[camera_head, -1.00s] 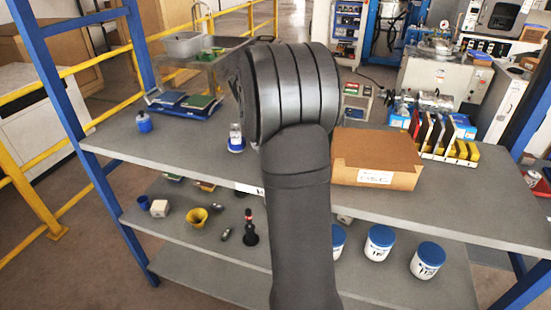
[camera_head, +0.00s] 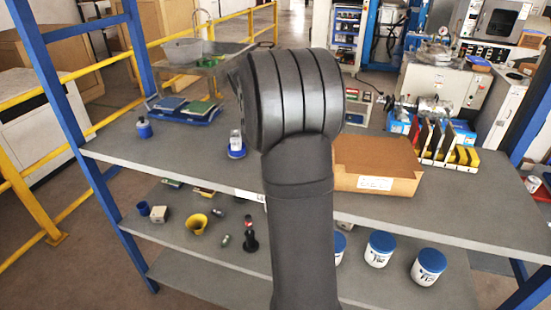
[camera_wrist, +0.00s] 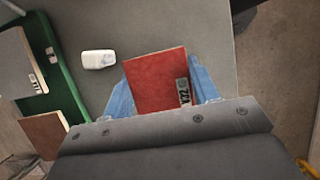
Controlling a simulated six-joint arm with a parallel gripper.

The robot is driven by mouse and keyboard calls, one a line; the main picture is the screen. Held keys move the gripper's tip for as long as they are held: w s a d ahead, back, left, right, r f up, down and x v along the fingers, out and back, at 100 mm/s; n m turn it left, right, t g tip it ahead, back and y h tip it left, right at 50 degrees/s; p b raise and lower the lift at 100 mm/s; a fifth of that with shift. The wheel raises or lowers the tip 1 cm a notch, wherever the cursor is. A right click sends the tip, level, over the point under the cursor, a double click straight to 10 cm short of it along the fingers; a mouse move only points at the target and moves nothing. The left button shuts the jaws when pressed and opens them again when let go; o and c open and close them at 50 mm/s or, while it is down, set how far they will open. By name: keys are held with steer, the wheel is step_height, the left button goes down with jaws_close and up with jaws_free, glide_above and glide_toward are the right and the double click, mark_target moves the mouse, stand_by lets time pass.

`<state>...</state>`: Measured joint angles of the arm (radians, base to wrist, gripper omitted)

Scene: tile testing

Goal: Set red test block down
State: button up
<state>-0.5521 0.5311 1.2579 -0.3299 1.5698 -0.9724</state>
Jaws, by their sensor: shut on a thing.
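The red test block (camera_wrist: 156,80) is a flat red square with a printed white label at its lower right corner. In the wrist view, my gripper (camera_wrist: 163,92) is shut on it, with a blue finger on either side. A grey surface shows beyond the block; I cannot tell the gap between them. In the head view, the dark arm link and its round joint hide the gripper and the block.
In the wrist view, a white object (camera_wrist: 98,60) lies left of the block, beside a green tray (camera_wrist: 57,98) with tiles. The head view shows the grey shelf top (camera_head: 180,150), a cardboard box (camera_head: 375,165) and a tile rack (camera_head: 445,158).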

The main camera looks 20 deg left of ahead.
steer(key=s+d+r, duration=0.1)
steer(key=d+r, duration=0.7)
steer(key=d, duration=0.4)
steer(key=w+a+m+g+y, duration=0.2)
steer(key=w+a+m+y, duration=0.15)
steer(key=a+m, duration=0.95)
steer(key=w+a+m+g+y, duration=0.25)
steer(key=w+a+m, duration=0.25)
steer(key=a+m, duration=0.75)
steer(key=a+m+t+y, duration=0.3)
steer(key=a+m+t, duration=0.2)
steer(key=a+m, duration=0.8)
steer(key=s+a+f+n, duration=0.1)
steer(key=a+f, duration=0.1)
steer(key=a, duration=0.2)
steer(key=s+a+f, duration=0.1)
steer(key=a+f, duration=0.1)
steer(key=a, duration=0.3)
steer(key=s+a+f+n, duration=0.1)
steer(key=a+f, duration=0.2)
steer(key=a, duration=0.1)
steer(key=shift+s+a+n+g, duration=0.2)
steer(key=shift+s+n+g, duration=0.05)
steer(key=shift+n, duration=0.1)
steer(key=shift+f, duration=1.95)
steer(key=shift+f, duration=0.15)
